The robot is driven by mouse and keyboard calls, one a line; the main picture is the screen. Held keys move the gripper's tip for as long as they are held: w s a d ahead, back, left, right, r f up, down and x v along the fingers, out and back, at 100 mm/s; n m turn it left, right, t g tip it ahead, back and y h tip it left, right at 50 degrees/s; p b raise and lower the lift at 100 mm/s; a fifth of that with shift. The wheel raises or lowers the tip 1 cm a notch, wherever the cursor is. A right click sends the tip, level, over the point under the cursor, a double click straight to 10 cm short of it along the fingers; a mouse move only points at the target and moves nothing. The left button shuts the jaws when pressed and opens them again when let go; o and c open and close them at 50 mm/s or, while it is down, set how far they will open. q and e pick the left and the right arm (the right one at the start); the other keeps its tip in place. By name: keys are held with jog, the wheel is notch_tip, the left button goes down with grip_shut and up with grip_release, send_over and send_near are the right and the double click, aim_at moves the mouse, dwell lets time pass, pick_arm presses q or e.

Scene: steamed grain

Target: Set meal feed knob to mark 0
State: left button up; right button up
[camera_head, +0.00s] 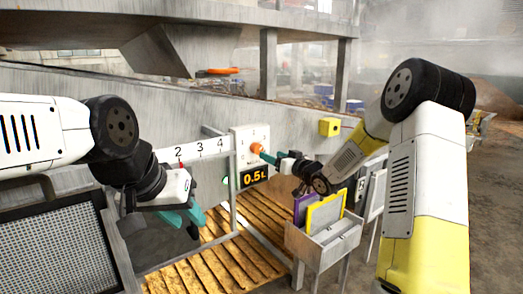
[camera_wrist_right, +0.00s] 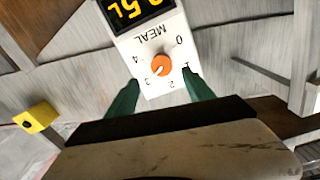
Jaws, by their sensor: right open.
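The orange meal feed knob (camera_wrist_right: 162,66) sits on a white panel marked MEAL (camera_wrist_right: 152,38), which appears upside down in the right wrist view. Marks 0 to 4 ring the knob. Its small pale pointer seems to face mark 3. In the head view the knob (camera_head: 257,149) is on the upright white panel (camera_head: 243,135). My right gripper (camera_wrist_right: 160,80) is open, its teal fingers spread either side of the panel's lower end, with nothing between them touching the knob. It also shows in the head view (camera_head: 268,155). My left gripper (camera_head: 192,215) hangs low at left, away from the knob; its opening is unclear.
A display reading 0.5L (camera_head: 254,176) is below the panel. A yellow box (camera_head: 329,127) is on the wall to the right. A bin with framed plates (camera_head: 325,214) stands below my right arm. A slatted wooden deck (camera_head: 215,255) lies below.

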aim_at(259, 150)
jog(key=shift+y, duration=0.3)
jog(key=x, duration=0.8)
jog(key=shift+w+a, duration=0.1)
jog(key=shift+c, duration=0.2)
grip_shut()
